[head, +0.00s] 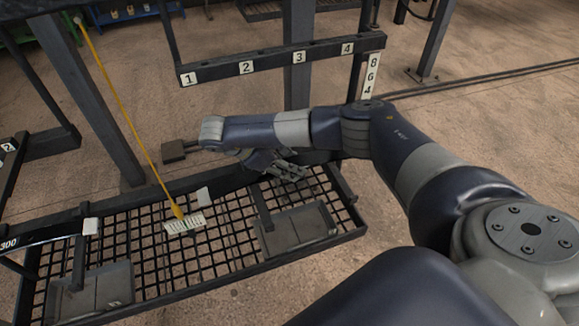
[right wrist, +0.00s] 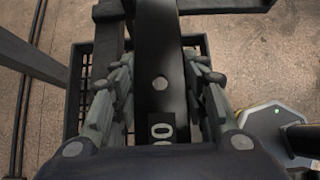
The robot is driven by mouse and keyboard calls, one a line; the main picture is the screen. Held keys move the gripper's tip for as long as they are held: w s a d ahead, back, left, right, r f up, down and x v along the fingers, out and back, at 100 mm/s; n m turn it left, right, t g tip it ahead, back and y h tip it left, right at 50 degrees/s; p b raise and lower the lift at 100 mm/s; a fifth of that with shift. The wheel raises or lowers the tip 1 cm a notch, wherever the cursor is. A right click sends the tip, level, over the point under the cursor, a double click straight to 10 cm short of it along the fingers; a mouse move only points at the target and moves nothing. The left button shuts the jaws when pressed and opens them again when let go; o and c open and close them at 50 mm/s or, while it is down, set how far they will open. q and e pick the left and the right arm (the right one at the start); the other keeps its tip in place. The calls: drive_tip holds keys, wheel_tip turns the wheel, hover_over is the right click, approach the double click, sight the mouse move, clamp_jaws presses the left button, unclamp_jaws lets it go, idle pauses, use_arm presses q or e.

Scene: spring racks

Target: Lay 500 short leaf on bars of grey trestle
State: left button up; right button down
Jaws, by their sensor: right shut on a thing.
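My right gripper (head: 285,168) is low over the back edge of the mesh rack in the head view, partly covered by my own arm. In the right wrist view its fingers (right wrist: 160,100) are shut on a dark leaf (right wrist: 158,50). In the head view I cannot clearly pick out the held leaf. I cannot tell which frame is the grey trestle. My left gripper is not in view.
The mesh rack (head: 246,229) carries grey trays (head: 296,230). A leaf marked 300 (head: 35,238) lies at the left. A yellow cord (head: 128,118) slants down to a white tag (head: 184,224). Behind stands a bar numbered 1 to 4 (head: 272,61) with an 864 plate (head: 370,76).

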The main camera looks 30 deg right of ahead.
wheel_tip(320, 180, up, 2)
drive_tip(key=shift+w+r, duration=0.1)
drive_tip(key=shift+r, duration=0.1)
drive_tip(key=shift+s+r, duration=0.15)
drive_tip(key=shift+s, duration=0.2)
drive_tip(key=s+a+p, duration=0.4)
drive_tip(key=s+p, duration=1)
drive_tip(key=s, duration=0.3)
drive_tip(key=c, duration=1.6)
unclamp_jaws()
drive_tip(key=shift+c, duration=0.2)
drive_tip(key=c, duration=0.6)
drive_tip(key=shift+a, duration=0.1)
